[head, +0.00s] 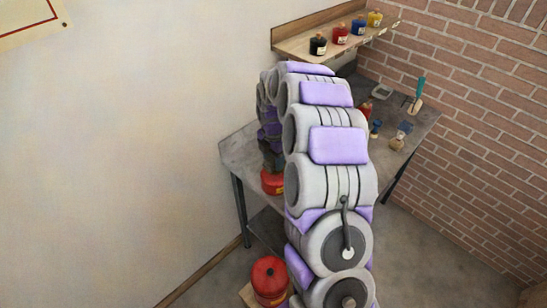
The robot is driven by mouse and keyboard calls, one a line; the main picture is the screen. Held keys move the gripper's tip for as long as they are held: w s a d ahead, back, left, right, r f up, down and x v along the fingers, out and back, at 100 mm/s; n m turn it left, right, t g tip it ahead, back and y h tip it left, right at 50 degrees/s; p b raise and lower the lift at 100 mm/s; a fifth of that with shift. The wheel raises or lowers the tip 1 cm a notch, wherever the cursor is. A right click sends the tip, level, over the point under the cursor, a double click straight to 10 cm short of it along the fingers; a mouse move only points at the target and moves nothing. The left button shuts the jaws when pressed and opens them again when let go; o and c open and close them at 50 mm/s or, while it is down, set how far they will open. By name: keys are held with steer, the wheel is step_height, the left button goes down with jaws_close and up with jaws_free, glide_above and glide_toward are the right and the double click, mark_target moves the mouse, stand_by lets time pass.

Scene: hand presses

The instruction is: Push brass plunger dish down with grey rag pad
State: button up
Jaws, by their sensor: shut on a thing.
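My gripper (272,157) is a small dark shape hanging down at the left edge of my arm, partly hidden by it. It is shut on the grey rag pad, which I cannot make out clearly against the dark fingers. Right below it, a red can (269,183) stands on the grey table, its right side hidden by my arm. The brass plunger dish cannot be made out on top of this can. I cannot tell whether the pad touches the can.
The grey table (237,156) stands by a brick wall. Its right part holds a brush (398,140), a teal-handled tool (417,95) and small items. A wooden shelf (292,46) above holds several coloured jars. Another red can (269,278) stands low in front.

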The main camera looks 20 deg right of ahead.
steer(key=shift+d+f, duration=0.3)
steer(key=shift+d, duration=0.2)
steer(key=shift+a+f, duration=0.2)
steer(key=shift+a, duration=0.1)
steer(key=shift+s+f+p, duration=0.1)
steer(key=shift+f+p, duration=0.25)
stand_by(1.9)
steer(key=shift+r, duration=0.1)
steer(key=shift+d+r+p, duration=0.1)
steer(key=shift+r+p, duration=1.55)
steer(key=shift+r, duration=1.8)
